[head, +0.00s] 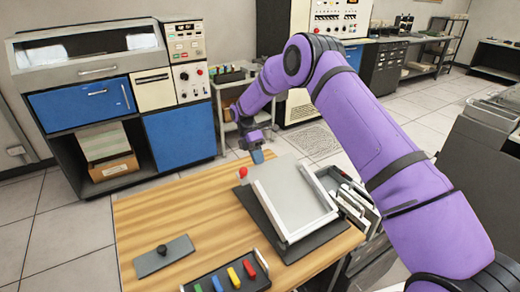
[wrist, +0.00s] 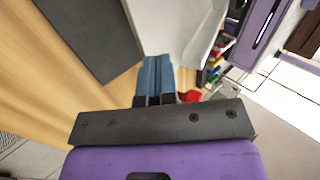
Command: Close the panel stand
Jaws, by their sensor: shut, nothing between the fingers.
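The panel stand is on the right part of the wooden table. Its pale grey panel (head: 297,197) with white side rails sits tilted above a dark base plate (head: 262,220). A red ball knob (head: 242,172) is at its far left corner. My gripper (head: 257,156) is shut and empty, just beyond the far edge of the stand, near the knob. In the wrist view its blue fingertips (wrist: 157,68) point between the dark base (wrist: 95,35) and the pale panel (wrist: 190,25). A red part (wrist: 190,96) shows beside the fingers. I cannot tell whether they touch the panel.
A grey plate with a black knob (head: 164,256) and a dark tray with several coloured blocks (head: 232,275) are on the near left of the table. An open bin (head: 352,197) stands right of the panel. The table's left middle is clear (head: 185,208).

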